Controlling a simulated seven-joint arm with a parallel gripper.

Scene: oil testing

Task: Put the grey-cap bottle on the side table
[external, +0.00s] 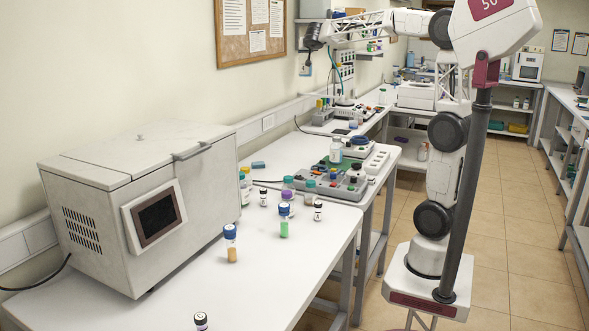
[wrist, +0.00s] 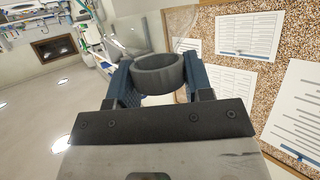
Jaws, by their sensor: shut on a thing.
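In the wrist view, my gripper (wrist: 158,78) has its two blue fingers closed on either side of a round dark-grey cap (wrist: 158,75), that of the grey-cap bottle. The bottle's body is hard to make out there. In the external view, my gripper (external: 306,66) is small, at the end of my outstretched arm, in front of the back wall and well above the benches. The held bottle is too small to tell clearly there. I cannot tell which surface is the side table; a white bench (external: 575,110) stands at the right edge.
The near bench (external: 265,290) bears a large white box machine (external: 95,225) and several capped bottles and vials. A tray of coloured parts (external: 345,182) is behind them. A noticeboard (external: 250,30) hangs on the wall beside my gripper. The tiled floor (external: 525,230) at right is clear.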

